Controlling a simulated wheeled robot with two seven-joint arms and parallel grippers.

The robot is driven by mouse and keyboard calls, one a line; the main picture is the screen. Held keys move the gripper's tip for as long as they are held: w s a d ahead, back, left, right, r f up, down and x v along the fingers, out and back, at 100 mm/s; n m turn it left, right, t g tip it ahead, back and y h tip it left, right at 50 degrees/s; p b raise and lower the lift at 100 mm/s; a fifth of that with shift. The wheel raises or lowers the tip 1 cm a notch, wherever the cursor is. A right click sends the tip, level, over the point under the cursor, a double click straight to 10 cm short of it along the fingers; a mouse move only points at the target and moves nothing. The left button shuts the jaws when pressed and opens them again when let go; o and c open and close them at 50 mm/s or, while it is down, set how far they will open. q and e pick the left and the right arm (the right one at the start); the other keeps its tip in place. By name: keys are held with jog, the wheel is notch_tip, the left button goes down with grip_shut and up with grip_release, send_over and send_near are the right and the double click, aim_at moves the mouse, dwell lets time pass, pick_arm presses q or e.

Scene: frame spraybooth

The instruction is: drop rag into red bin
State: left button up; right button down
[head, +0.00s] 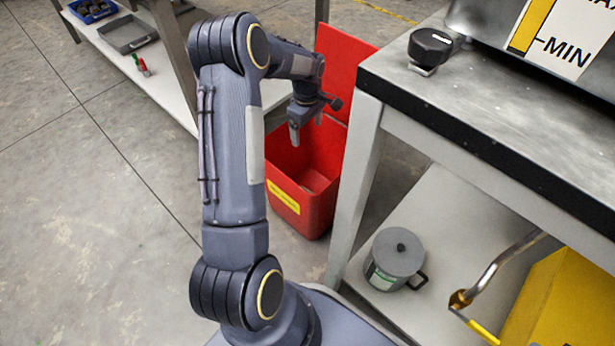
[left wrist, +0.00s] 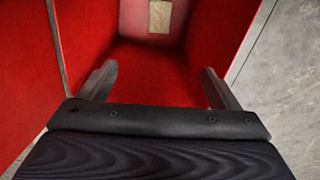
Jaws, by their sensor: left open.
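The red bin (head: 310,205) stands on the floor with its red lid (head: 342,62) raised at the back and a yellow label on its front. My left gripper (head: 305,125) points down over the bin's opening, and its fingers (left wrist: 158,82) are apart with nothing between them in the left wrist view. Red bin walls (left wrist: 215,25) surround the fingers there. A small beige patch (left wrist: 160,16) shows inside the bin; I cannot tell whether it is the rag or a label. No rag is clearly seen elsewhere. My right gripper is not in view.
A workbench (head: 480,110) with a black edge stands right of the bin, bearing a black knob-like object (head: 430,48). A grey lidded pot (head: 395,258) sits on its lower shelf near a yellow container (head: 565,300). A low shelf with trays (head: 128,34) is at upper left. Floor at left is clear.

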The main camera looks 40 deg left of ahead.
pick_arm(q)
notch_tip(320, 180, up, 8)
jog(key=p, duration=0.3)
jog(key=shift+f, duration=0.1)
dwell(0.5)
